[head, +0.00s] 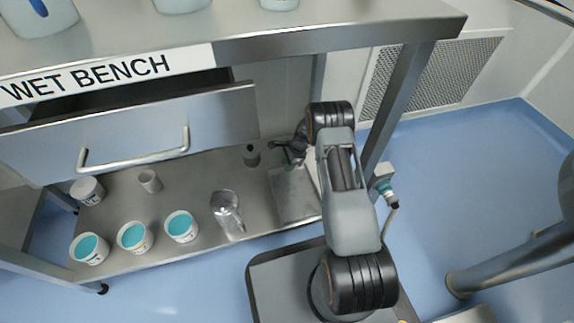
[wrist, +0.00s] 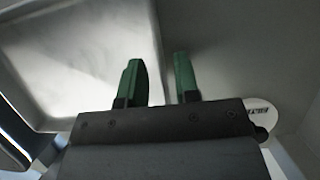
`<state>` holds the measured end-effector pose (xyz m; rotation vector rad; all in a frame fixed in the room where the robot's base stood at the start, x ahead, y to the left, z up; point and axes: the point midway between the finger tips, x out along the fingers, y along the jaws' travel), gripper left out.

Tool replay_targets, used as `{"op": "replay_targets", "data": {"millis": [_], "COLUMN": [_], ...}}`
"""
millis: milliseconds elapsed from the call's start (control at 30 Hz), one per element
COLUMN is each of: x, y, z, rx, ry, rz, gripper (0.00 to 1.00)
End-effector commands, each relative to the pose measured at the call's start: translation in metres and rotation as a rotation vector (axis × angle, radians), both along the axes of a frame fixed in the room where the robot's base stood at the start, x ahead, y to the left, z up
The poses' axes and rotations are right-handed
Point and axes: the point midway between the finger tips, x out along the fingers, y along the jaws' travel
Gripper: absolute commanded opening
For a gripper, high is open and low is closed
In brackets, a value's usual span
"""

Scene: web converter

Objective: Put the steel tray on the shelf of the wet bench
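The wet bench (head: 340,35) has a lower steel shelf (head: 165,205) beneath its drawer. The steel tray (head: 293,197) is a flat grey piece at the right end of that shelf, partly behind my arm. It appears to lie on the shelf. In the wrist view the tray (wrist: 75,50) fills the upper left, with a raised rim. My gripper (head: 292,150) is at the tray's far end. Its green fingers (wrist: 162,80) are apart, one on each side of the rim's line in the wrist view. I cannot tell whether they touch it.
Several tubs with teal contents (head: 134,236), a clear jug (head: 227,213) and a small cup (head: 149,181) stand on the shelf left of the tray. The drawer (head: 130,130) above is partly open. A bench leg (head: 395,100) stands right of my arm.

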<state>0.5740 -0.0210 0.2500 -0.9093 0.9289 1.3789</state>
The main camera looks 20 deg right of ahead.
Motion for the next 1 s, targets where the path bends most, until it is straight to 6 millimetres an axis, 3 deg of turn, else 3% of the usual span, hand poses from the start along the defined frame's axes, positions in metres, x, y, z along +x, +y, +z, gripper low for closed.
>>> {"op": "replay_targets", "data": {"millis": [200,500,700,1000], "x": [0.001,0.002,0.002,0.002], "y": [-0.016,-0.036,-0.043,-0.045], "z": [0.043,0.089,0.104,0.108], "rx": [-0.001,-0.001,-0.001,0.0], "ry": [-0.003,-0.002,-0.001,-0.001], "rz": [-0.002,-0.002,-0.003,-0.001], "gripper": [0.3,0.3,0.3,0.3]}}
